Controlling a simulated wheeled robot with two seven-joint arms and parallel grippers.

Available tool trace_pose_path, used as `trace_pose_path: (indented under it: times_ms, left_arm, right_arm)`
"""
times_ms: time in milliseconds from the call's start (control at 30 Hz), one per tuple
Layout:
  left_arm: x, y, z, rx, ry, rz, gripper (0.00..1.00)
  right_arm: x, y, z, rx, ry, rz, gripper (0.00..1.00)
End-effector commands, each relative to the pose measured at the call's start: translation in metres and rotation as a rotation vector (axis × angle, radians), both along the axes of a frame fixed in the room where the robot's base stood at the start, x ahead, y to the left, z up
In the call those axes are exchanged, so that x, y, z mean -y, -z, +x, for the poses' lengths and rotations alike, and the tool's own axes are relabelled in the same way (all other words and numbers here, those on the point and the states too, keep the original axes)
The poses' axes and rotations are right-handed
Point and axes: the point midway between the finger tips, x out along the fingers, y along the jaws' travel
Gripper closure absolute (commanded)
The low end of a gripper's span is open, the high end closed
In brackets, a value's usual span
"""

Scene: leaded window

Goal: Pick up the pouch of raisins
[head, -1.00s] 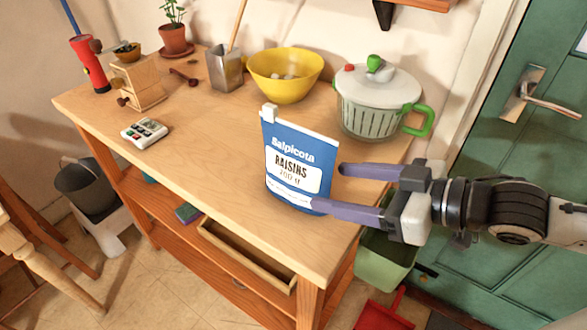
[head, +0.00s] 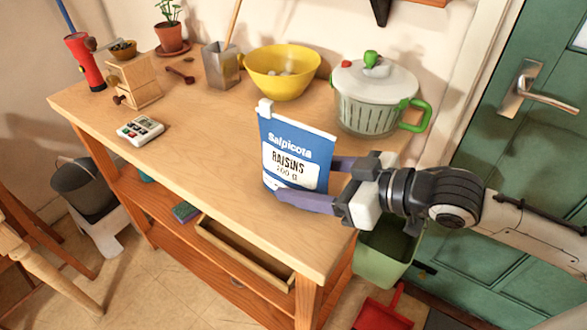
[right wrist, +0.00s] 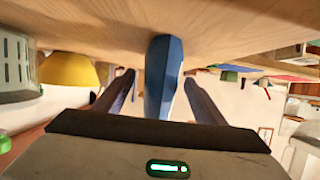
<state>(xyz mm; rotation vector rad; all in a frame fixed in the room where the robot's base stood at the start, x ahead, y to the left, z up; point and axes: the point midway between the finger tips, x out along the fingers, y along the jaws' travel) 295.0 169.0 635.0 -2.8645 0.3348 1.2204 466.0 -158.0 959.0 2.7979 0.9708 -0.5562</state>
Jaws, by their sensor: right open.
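The blue pouch of raisins (head: 298,148), with a white label and a white clip at its top left corner, stands upright near the front right of the wooden worktop. My right gripper (head: 293,180) reaches in from the right, low on the pouch. One finger passes in front of the pouch and the other goes behind it. In the right wrist view the pouch (right wrist: 164,80) shows edge-on between the two open fingers (right wrist: 160,100), with a gap on both sides. My left gripper is not in view.
A white pot with a green handle (head: 372,100) stands behind the gripper, beside a yellow bowl (head: 283,84). The worktop (head: 205,150) left of the pouch is clear.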

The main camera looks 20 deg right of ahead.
Motion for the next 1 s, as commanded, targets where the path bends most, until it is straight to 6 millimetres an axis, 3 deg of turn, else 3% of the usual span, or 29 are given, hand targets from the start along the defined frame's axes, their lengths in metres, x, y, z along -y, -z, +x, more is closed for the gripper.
trace_pose_path:
  times_ms: [200,500,800,1000]
  left_arm:
    - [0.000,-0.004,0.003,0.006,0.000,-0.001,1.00]
    - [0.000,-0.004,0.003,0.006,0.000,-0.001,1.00]
    - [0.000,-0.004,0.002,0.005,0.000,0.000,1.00]
    - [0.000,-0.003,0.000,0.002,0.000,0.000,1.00]
  right_arm:
    - [-0.016,0.009,0.020,0.001,0.001,0.004,0.35]
    - [-0.017,0.012,0.022,-0.001,0.001,-0.001,0.37]
    - [-0.017,0.012,0.021,0.000,0.001,0.000,0.87]
    - [-0.017,0.010,0.022,0.003,0.001,0.002,0.87]
